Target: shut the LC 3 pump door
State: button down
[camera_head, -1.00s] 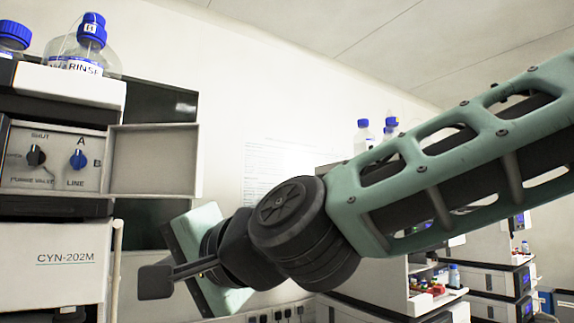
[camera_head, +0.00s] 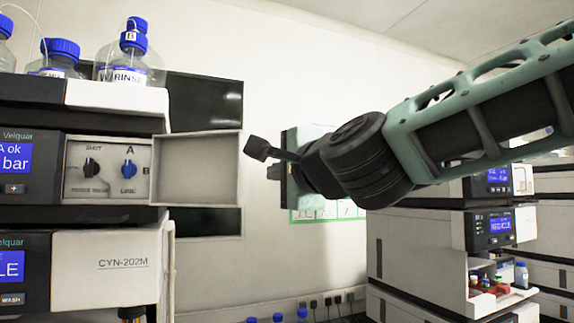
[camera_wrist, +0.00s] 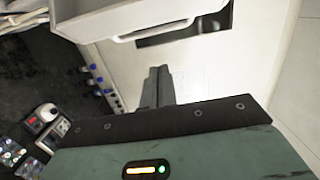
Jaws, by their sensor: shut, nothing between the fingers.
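The pump door (camera_head: 197,170) is a pale, shallow panel with a raised rim, standing open to the right of the pump's knob panel (camera_head: 108,170). No LC 3 label shows. My gripper (camera_head: 271,172) is just right of the door's free edge in the head view, its fingers pointing left. Its depth relative to the door is hard to tell there. In the wrist view my gripper (camera_wrist: 158,72) is shut and empty, with a pale rimmed panel, probably the door (camera_wrist: 130,18), beyond the fingertips. I see no contact.
Rinse bottles (camera_head: 127,65) stand on top of the stack. A white CYN-202M module (camera_head: 108,265) sits below the pump. A dark screen (camera_head: 205,103) is behind the door. Another instrument stack (camera_head: 420,250) stands at the right.

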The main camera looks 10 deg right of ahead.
jog(key=a+p, duration=0.3)
jog(key=shift+w+a, duration=0.25)
jog(key=shift+a, duration=0.1)
jog(key=shift+p, duration=0.3)
